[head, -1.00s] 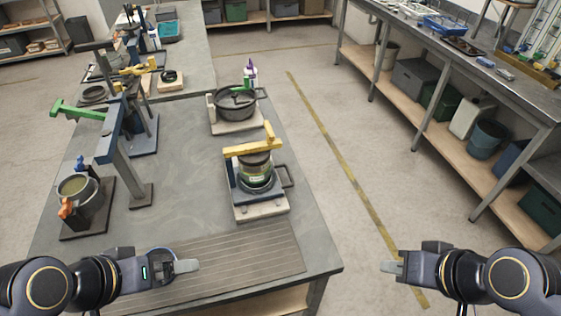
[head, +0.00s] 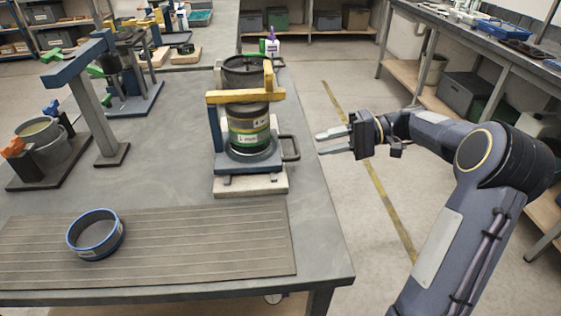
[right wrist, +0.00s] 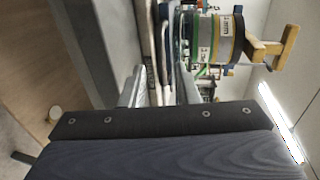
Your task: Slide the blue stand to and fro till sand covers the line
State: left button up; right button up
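The blue stand (head: 216,135) sits upright on a pale base (head: 250,185) near the table's right side. It holds a round container (head: 249,130) with green and yellow bands and labels, under a yellow bar (head: 232,97). A dark loop handle (head: 291,147) sticks out on its right. My right gripper (head: 318,144) is open and empty, just right of the handle and apart from it in the head view. The right wrist view shows the container sideways (right wrist: 222,38) beyond the open fingers (right wrist: 163,88). I cannot make out the sand or the line. My left gripper is not in view.
A blue-rimmed ring (head: 96,234) lies on the ribbed mat (head: 200,250) in front. A blue lever frame (head: 95,100) and a grey pot (head: 42,140) are at left.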

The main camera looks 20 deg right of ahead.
aim_at(297, 147)
jog(key=x, duration=0.7)
jog(key=shift+a, duration=0.35)
jog(key=shift+c, duration=0.5)
grip_shut()
